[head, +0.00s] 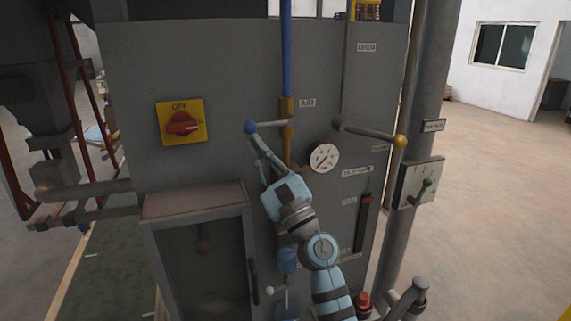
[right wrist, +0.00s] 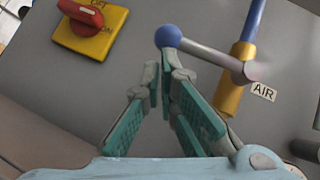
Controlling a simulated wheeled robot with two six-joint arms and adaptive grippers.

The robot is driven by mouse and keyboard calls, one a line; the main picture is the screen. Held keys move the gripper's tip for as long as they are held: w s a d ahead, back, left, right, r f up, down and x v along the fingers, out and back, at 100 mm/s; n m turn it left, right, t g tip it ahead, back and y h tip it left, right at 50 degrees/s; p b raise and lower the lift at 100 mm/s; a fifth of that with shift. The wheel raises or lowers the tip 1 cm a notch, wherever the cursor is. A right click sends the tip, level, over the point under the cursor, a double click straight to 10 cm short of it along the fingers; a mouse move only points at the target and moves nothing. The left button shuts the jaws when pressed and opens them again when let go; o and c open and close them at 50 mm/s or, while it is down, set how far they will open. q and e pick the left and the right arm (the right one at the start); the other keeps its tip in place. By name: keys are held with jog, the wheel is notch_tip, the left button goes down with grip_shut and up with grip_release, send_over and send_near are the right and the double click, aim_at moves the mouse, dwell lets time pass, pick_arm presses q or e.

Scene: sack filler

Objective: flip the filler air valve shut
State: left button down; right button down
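The air valve has a brass body (head: 287,112) on the blue vertical pipe, beside the AIR label. Its lever lies level, across the pipe, and points left to a blue ball knob (head: 250,127). The knob shows in the right wrist view (right wrist: 168,36), with the brass body (right wrist: 235,80) to its right. My right gripper (head: 251,141) has its fingertips just below the knob. In the right wrist view its fingers (right wrist: 161,75) are drawn together with nothing seen between them. Whether the tips touch the knob I cannot tell. My left gripper is not in view.
A red rotary switch (head: 183,123) on a yellow plate is left of the knob. A second lever with a yellow ball (head: 400,142) and a gauge (head: 323,158) are to the right. A boxy housing (head: 192,203) juts out low on the left.

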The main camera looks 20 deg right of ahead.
jog(key=w+f+b+v, duration=0.2)
jog(key=b+v, duration=0.5)
jog(key=v, duration=0.6)
jog(key=s+a+f+n+g, duration=0.2)
jog(key=s+f+n+g, duration=0.15)
jog(key=f+n, duration=0.4)
jog(key=s+a+f+n+g, duration=0.25)
jog(key=f+n+g, duration=0.25)
jog(key=f, duration=0.5)
jog(key=s+a+f+n+g, duration=0.2)
jog(key=s+f+n+g, duration=0.2)
jog(key=f+n, duration=0.4)
jog(key=s+d+f+n+g+h, duration=0.3)
jog(key=s+d+f+g+h, duration=0.15)
jog(key=s+d+f, duration=0.4)
jog(key=s+d+f+n+g+h, duration=0.3)
jog(key=s+d+f+g+h, duration=0.15)
jog(key=s+f, duration=0.6)
notch_tip(320, 180, down, 16)
jog(key=s+d, duration=0.2)
jog(key=s, duration=0.1)
jog(key=s+f+g, duration=0.1)
jog(key=s+f, duration=1.2)
jog(key=s, duration=0.1)
jog(key=shift+d+f, duration=0.15)
jog(key=shift+f, duration=0.05)
